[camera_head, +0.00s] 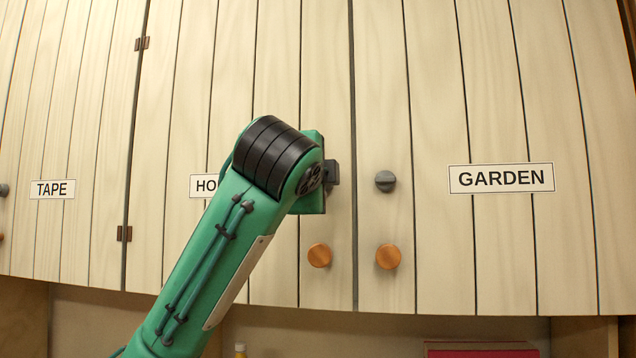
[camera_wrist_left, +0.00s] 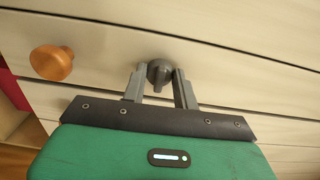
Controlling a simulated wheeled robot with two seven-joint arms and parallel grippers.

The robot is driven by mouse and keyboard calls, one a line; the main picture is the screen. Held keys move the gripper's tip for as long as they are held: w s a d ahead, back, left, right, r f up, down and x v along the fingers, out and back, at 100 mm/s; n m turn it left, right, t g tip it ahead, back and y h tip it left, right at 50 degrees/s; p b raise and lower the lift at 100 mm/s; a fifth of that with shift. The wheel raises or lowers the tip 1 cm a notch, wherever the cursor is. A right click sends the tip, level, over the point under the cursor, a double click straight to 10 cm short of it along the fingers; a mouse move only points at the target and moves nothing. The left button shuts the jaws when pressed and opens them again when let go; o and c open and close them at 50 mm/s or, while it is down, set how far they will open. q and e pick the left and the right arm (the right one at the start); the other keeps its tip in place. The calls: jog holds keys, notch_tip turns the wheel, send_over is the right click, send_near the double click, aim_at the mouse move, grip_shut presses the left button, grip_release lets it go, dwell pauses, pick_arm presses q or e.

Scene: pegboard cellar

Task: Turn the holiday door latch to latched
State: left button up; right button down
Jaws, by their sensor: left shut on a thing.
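The holiday door (camera_head: 229,130) is a pale plank door whose label (camera_head: 203,186) shows only "HO"; my left arm covers the rest. Its dark grey round latch (camera_wrist_left: 160,70) is hidden behind my left gripper (camera_head: 333,173) in the head view. In the left wrist view, the two grey fingers of my left gripper (camera_wrist_left: 159,76) stand on either side of the latch, shut on its raised grip. I cannot tell whether the latch is at latched. My right gripper is not in view.
A copper knob (camera_head: 319,256) sits below the latch. The neighbouring garden door (camera_head: 505,120) has its own grey latch (camera_head: 385,181), copper knob (camera_head: 388,256) and "GARDEN" label (camera_head: 501,178). The tape label (camera_head: 52,189) is at far left. A red object (camera_head: 480,350) lies below the doors.

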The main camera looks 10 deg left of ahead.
pick_arm(q)
jog(key=o, duration=0.9)
jog(key=shift+o, duration=0.2)
jog(key=s+b, duration=0.5)
jog(key=s, duration=0.8)
jog(key=shift+s, duration=0.4)
